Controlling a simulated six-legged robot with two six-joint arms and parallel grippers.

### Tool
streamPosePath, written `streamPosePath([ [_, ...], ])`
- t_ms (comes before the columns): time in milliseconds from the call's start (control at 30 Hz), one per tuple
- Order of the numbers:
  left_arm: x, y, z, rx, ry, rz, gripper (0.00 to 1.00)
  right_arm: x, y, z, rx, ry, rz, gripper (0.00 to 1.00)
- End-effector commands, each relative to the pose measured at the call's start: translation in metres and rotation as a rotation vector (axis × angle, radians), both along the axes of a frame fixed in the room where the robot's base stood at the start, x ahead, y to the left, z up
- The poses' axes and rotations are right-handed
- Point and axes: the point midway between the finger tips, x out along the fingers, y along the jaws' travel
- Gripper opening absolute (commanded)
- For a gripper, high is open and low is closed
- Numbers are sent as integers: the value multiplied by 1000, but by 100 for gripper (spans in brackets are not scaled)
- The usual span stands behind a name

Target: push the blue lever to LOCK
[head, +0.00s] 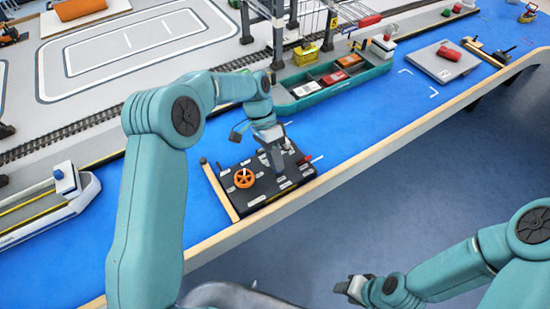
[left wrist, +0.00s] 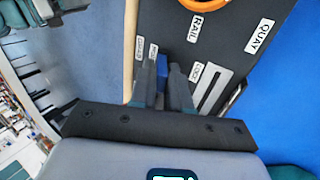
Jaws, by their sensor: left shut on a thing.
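The black control panel (head: 262,199) lies on the blue surface by its wooden front edge. It carries an orange wheel (head: 244,178) and several white labels. In the left wrist view the blue lever (left wrist: 162,67) stands between the fingers of my left gripper (left wrist: 165,80), which is shut on it. A LOCK label (left wrist: 196,70) and a pale slot lie just right of the fingers. In the head view my left gripper (head: 275,158) points down at the panel and hides the lever. My right gripper (head: 354,287) is low at the right, away from the panel; its jaw opening is unclear.
A red handle (head: 305,160) stands at the panel's right end. A teal cargo ship (head: 318,97) lies behind the panel, and a white and grey boat (head: 45,212) to its left. A wooden rail (head: 345,160) borders the front.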

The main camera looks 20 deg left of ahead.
Motion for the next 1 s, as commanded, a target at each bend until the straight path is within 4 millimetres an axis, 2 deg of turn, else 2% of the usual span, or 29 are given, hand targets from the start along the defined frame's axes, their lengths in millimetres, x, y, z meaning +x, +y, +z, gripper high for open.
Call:
streamPosePath([
  [33, 1, 0, 0, 0, -3, 1, 26, 0, 0, 0, 0, 0, 0, 43],
  [67, 1, 0, 0, 0, -3, 1, 36, 0, 0, 0, 0, 0, 0, 43],
  [100, 1, 0, 0, 0, -3, 1, 37, 0, 0, 0, 0, 0, 0, 43],
  [467, 3, 3, 6, 1, -3, 1, 37, 0, 0, -1, 0, 0, 0, 43],
  [567, 8, 9, 20, 2, -6, 2, 37, 0, 0, -2, 0, 0, 0, 43],
  [800, 27, 33, 76, 1, -8, 3, 37, 0, 0, -1, 0, 0, 0, 43],
  [1000, 40, 49, 115, 1, -4, 2, 37, 0, 0, 9, 0, 0, 0, 43],
])
